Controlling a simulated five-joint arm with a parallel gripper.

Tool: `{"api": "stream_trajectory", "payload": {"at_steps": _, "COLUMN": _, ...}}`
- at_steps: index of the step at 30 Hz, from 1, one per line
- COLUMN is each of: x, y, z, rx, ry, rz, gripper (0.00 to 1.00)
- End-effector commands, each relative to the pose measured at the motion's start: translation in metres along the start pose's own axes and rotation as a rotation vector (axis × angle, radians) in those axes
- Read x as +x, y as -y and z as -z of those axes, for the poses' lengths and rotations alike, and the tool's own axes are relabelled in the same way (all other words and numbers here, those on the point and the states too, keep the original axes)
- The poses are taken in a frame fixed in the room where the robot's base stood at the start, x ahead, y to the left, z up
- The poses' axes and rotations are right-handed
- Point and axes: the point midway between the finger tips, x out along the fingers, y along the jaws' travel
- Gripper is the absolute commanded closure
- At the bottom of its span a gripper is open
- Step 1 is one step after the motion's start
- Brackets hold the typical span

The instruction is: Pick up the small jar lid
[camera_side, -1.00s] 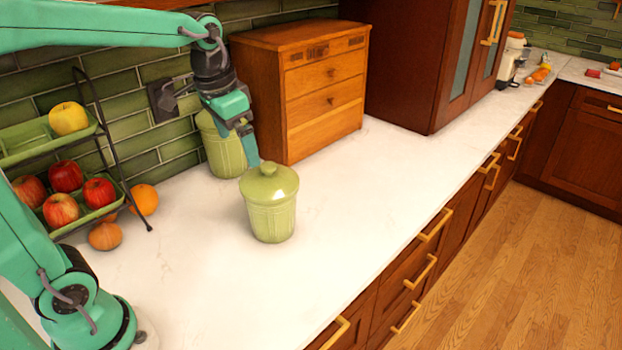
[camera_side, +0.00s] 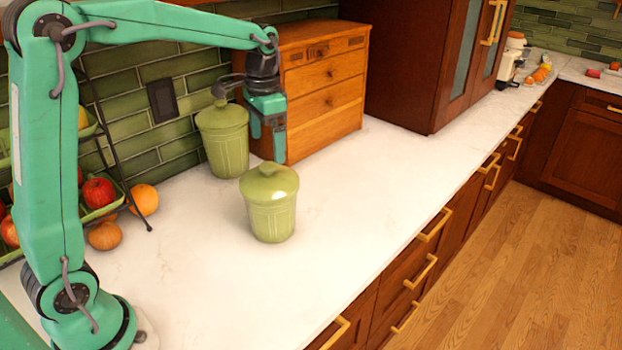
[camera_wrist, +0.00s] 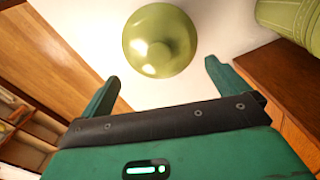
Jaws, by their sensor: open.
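The small jar lid (camera_side: 269,180) is green and glossy with a round knob. It sits on a green ribbed jar (camera_side: 272,220) on the white counter. In the wrist view the lid (camera_wrist: 160,40) shows from above, ahead of the fingertips and roughly centred between them. My gripper (camera_side: 269,150) is open and points down, just above and behind the lid in the side view. In the wrist view my gripper's two fingers (camera_wrist: 160,72) are spread wide with nothing between them. I cannot tell the exact gap between the fingers and the knob.
A taller green jar (camera_side: 223,140) stands behind, near the tiled wall. A wooden drawer box (camera_side: 325,95) stands close behind my gripper. A fruit rack (camera_side: 125,190) and an orange (camera_side: 144,199) are at left. The counter to the right (camera_side: 400,190) is clear.

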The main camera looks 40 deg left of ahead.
Motion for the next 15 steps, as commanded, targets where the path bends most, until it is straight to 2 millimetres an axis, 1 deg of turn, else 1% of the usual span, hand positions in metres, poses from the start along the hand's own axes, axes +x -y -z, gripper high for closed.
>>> {"api": "stream_trajectory", "payload": {"at_steps": 7, "x": 0.02, "y": 0.0, "z": -0.001, "rx": -0.001, "ry": 0.003, "rz": -0.001, "gripper": 0.01}}
{"api": "stream_trajectory", "payload": {"at_steps": 15, "x": 0.024, "y": 0.0, "z": -0.001, "rx": -0.001, "ry": 0.001, "rz": 0.0, "gripper": 0.01}}
